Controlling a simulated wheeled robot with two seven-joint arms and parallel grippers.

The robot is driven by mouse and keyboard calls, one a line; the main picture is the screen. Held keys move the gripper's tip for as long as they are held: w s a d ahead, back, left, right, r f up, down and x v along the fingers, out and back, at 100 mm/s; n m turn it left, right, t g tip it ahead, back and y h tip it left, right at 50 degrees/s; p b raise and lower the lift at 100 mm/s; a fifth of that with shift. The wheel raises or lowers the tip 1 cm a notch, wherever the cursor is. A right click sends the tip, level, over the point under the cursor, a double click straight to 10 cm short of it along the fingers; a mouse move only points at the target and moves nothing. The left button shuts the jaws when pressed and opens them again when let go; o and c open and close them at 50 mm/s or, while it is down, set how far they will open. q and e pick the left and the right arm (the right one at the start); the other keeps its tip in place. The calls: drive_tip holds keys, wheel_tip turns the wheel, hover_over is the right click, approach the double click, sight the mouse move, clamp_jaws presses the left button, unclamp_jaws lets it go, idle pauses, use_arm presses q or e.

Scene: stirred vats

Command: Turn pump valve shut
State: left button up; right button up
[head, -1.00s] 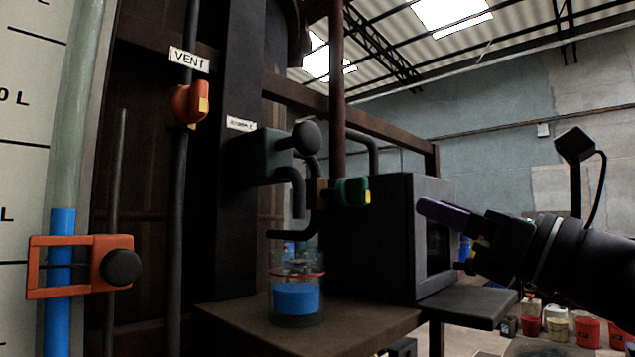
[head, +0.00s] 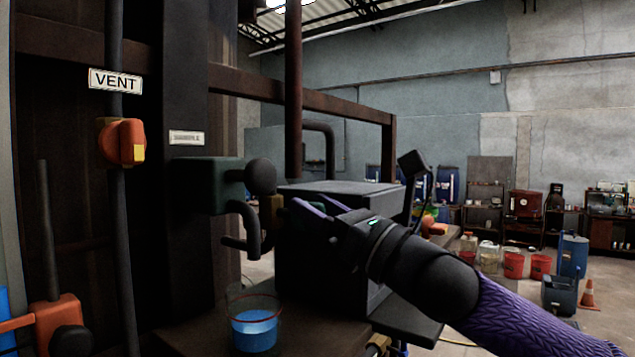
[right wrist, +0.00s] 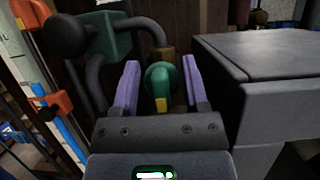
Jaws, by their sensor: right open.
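A green valve handle (right wrist: 160,82) with a yellow tip shows in the right wrist view, on a brass-coloured body beside a dark box. No label on it is readable. My right gripper (right wrist: 160,90) is open, its two purple fingers on either side of the handle. A narrow gap seems to show on each side, but I cannot tell whether either finger touches. In the head view my right gripper (head: 312,207) reaches in front of the box and hides most of the handle. My left gripper is out of view.
The dark box (head: 345,188) stands close behind my right gripper. A teal block with a black knob (head: 260,176) and bent pipe is to its left, above a glass beaker of blue liquid (head: 254,338). An orange vent valve (head: 122,143) is farther left.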

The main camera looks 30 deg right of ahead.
clamp_jaws()
idle(0.3)
drive_tip(key=shift+m, duration=0.3)
drive_tip(key=m+h, duration=0.1)
drive_tip(key=m, duration=0.1)
drive_tip(key=m+h, duration=0.2)
drive_tip(key=m, duration=0.1)
drive_tip(key=shift+w+d+m+t+p, duration=0.1)
drive_tip(key=shift+d+m+t+p, duration=0.05)
drive_tip(key=shift+m+t+p, duration=0.2)
drive_tip(key=m+h+p, duration=0.1)
drive_tip(key=m, duration=0.2)
drive_tip(key=m+h+p, duration=0.1)
drive_tip(key=m+h, duration=0.1)
drive_tip(key=m, duration=0.1)
drive_tip(key=shift+w+d+f, duration=0.1)
drive_tip(key=shift+d, duration=0.1)
drive_tip(key=shift+d+f+m+g+h+p, duration=0.15)
drive_tip(key=shift+m+g+h+p, duration=0.35)
drive_tip(key=shift+m+p, duration=0.85)
drive_tip(key=shift+d+f+m+g+h+p, duration=0.1)
drive_tip(key=shift+f+m+g+h+p, duration=0.4)
drive_tip(key=shift+m, duration=1.5)
drive_tip(key=shift+d+m+g+h+p, duration=0.1)
drive_tip(key=shift+m+g+h+p, duration=0.1)
drive_tip(key=shift+m+g+p, duration=1.15)
drive_tip(key=shift+m+t+b, duration=0.3)
drive_tip(key=shift+m+t, duration=0.15)
drive_tip(key=shift+t, duration=0.05)
